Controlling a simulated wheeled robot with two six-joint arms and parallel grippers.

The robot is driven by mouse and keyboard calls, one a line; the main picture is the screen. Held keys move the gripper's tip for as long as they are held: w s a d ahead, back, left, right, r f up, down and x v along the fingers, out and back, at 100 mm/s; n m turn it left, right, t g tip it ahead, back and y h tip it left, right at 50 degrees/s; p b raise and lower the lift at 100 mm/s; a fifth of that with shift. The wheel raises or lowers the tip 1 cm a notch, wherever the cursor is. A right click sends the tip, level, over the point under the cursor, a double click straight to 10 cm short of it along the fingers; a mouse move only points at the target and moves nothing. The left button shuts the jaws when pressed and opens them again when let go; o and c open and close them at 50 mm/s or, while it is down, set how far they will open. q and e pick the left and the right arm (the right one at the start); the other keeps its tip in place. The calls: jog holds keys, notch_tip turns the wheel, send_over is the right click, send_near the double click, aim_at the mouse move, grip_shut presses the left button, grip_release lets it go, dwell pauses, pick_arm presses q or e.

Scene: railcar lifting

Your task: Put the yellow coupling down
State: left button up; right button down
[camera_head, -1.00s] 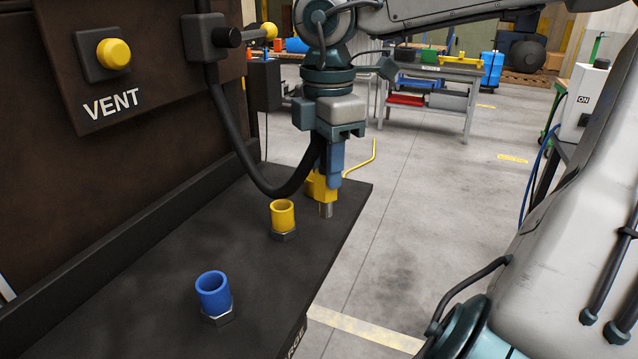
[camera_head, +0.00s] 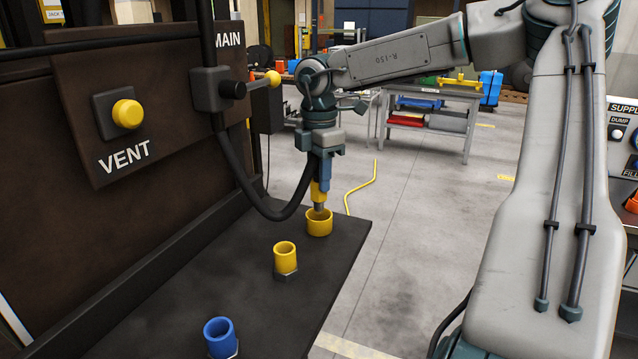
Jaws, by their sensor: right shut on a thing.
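My right gripper (camera_head: 322,178), with blue fingers, points down and is shut on the yellow coupling (camera_head: 316,193). The coupling is upright, with a metal tip at its lower end and a black hose (camera_head: 248,190) curving away to the left. A short, wide yellow cup (camera_head: 319,225) stands directly below on the dark shelf (camera_head: 290,312). The metal tip overlaps the cup's mouth; I cannot tell whether it is inside or just above. A yellow socket (camera_head: 285,256) on a hex base is nearer me, with an open, empty top. My left gripper is not in view.
A blue socket (camera_head: 219,336) stands nearer on the shelf. A brown panel on the left carries a yellow VENT button (camera_head: 128,114) and a yellow-knobbed lever (camera_head: 272,78). A grey workbench (camera_head: 434,112) is at the back. Open floor lies right of the shelf.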

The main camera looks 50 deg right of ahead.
aim_at(318, 197)
jog(key=shift+f, duration=0.4)
notch_tip(318, 197, down, 2)
jog(key=shift+f+p, duration=0.1)
jog(key=shift+p, duration=0.6)
jog(key=shift+d+f, duration=0.1)
jog(key=shift+f, duration=0.2)
jog(key=shift+b, duration=0.35)
jog(key=c, duration=1.1)
grip_release()
jog(key=shift+f, duration=0.1)
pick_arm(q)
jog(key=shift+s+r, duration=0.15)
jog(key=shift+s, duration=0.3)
pick_arm(e)
jog(key=shift+o, duration=0.2)
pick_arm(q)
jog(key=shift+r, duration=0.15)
